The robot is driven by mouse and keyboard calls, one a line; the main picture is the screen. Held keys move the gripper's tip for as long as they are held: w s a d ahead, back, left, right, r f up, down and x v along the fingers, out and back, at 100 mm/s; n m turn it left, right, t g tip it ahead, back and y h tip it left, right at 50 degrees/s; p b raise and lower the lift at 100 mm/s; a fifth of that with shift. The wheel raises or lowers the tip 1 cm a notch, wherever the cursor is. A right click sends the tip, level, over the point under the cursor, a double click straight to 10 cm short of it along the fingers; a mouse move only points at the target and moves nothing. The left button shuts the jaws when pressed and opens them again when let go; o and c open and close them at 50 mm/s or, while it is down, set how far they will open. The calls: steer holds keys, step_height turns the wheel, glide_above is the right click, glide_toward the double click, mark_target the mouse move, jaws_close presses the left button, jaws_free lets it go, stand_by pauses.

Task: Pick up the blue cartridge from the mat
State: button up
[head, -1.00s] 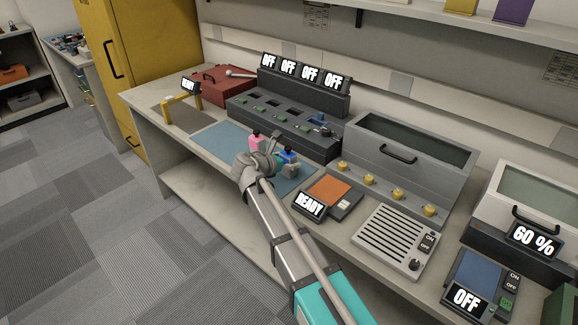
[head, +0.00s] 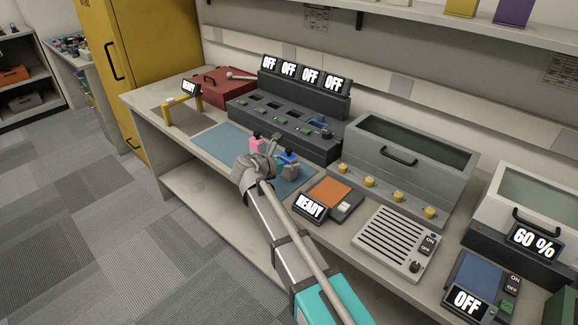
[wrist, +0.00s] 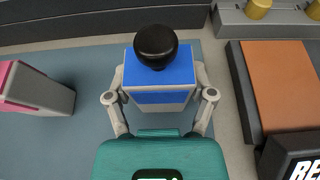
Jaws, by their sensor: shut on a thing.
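The blue cartridge (wrist: 160,97) has a blue top, grey sides and a black knob, and stands between my fingers in the wrist view. My gripper (wrist: 160,103) is shut on it, one finger on each side. In the head view the blue cartridge (head: 288,156) shows just past my gripper (head: 279,163), partly hidden by it. The blue-grey mat (wrist: 85,125) lies under it; I cannot tell whether the cartridge touches the mat. In the head view the mat (head: 222,139) spreads along the bench front.
A pink cartridge (wrist: 38,85) stands on the mat to the left. An orange-topped pad (head: 328,190) with a READY display lies to the right. A dark slotted rack (head: 285,119) with OFF displays stands behind. Bare mat lies at the left.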

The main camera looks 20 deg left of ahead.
steer(key=shift+r, duration=0.15)
step_height(320, 180, up, 3)
steer(key=p, duration=0.2)
steer(key=shift+f+p, duration=0.2)
steer(key=shift+p, duration=0.2)
steer(key=s+d+r+p, duration=0.1)
steer(key=s+r+p, duration=0.9)
steer(key=s, duration=0.4)
